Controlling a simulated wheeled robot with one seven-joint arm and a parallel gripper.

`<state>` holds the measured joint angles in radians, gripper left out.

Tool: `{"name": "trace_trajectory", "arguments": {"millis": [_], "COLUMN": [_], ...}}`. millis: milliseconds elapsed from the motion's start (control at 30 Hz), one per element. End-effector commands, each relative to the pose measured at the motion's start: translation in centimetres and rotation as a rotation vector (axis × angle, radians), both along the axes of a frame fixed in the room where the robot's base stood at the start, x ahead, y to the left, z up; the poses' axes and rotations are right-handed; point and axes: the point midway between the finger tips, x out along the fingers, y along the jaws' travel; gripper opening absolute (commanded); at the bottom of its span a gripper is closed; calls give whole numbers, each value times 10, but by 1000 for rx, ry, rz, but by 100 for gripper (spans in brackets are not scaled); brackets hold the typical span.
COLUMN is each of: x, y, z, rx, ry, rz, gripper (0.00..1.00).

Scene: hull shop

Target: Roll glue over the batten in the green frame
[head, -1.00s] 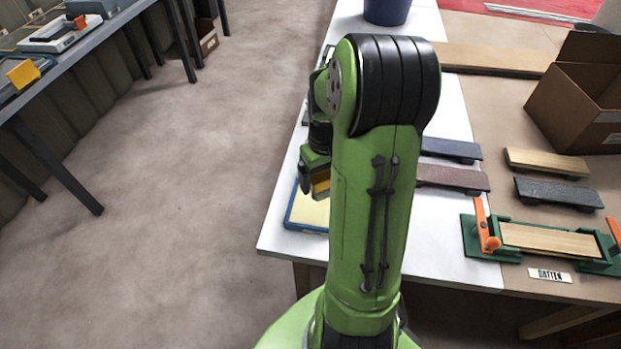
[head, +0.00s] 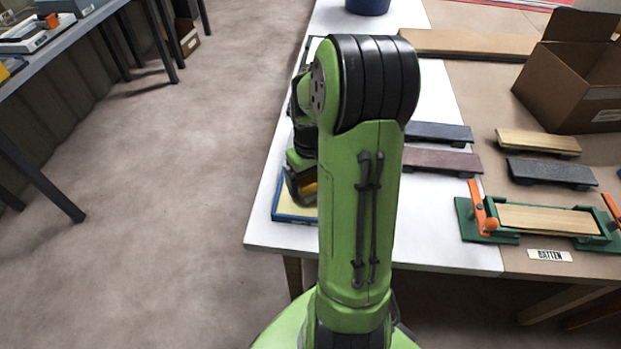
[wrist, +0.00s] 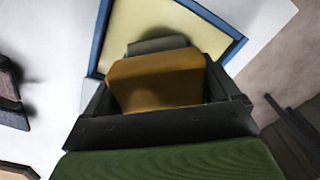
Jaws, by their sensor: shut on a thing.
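The batten (head: 545,218) is a pale wooden strip lying in the green frame (head: 478,232), with orange levers at its ends and a "BATTEN" label in front. A blue-rimmed tray (head: 283,218) with a cream inside lies near the table's left corner; its rim also shows in the wrist view (wrist: 100,42). My gripper (head: 302,182) is over this tray, well left of the frame. In the wrist view my gripper (wrist: 160,88) is shut on a yellow-orange handle (wrist: 157,78) with a grey part (wrist: 157,45) beyond it, over the cream area. Whether the grey part touches it is unclear.
Dark and wooden boards (head: 538,143) on small feet stand behind the frame. An open cardboard box (head: 570,90) is at the back right, a blue bucket (head: 367,5) at the back. A grey bench (head: 75,45) stands left across open floor.

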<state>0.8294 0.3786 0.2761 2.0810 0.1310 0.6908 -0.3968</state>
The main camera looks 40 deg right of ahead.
Motion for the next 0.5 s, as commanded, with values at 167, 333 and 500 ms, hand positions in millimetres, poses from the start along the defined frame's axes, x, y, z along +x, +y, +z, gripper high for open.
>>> {"name": "trace_trajectory", "arguments": {"millis": [167, 333, 500], "x": [0, 0, 0], "y": [0, 0, 0], "z": [0, -1, -4], "rx": [0, 0, 0], "ry": [-1, -1, -1], "rz": [0, 0, 0], "gripper": [35, 35, 35]}}
